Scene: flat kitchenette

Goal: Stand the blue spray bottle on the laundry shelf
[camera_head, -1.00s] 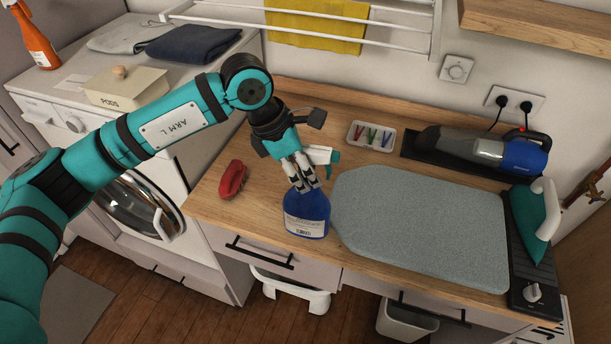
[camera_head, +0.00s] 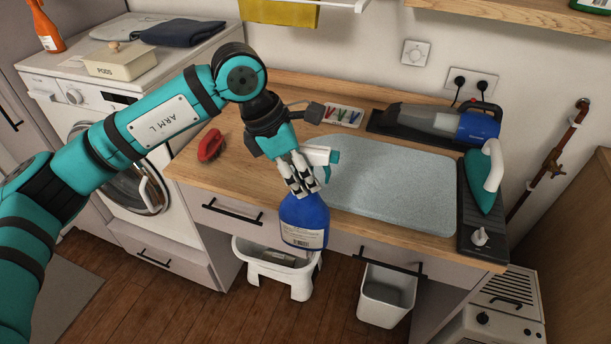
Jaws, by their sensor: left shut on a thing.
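The blue spray bottle (camera_head: 304,222) has a white and teal spray head and a white label. My left gripper (camera_head: 304,190) is shut on it just below the head. The bottle hangs about upright in front of the counter's front edge, over the drawer fronts in the picture. A wooden wall shelf (camera_head: 500,17) shows at the top right, cut off by the frame; I cannot tell if it is the laundry shelf. My right gripper is not in view.
The wooden counter (camera_head: 235,165) holds a red brush (camera_head: 211,145), a peg tray (camera_head: 343,116), an ironing pad (camera_head: 385,180), a hand vacuum (camera_head: 430,122) and an iron (camera_head: 484,180). A white stool (camera_head: 275,272) and a bin (camera_head: 387,297) stand below. A drying rack hangs above.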

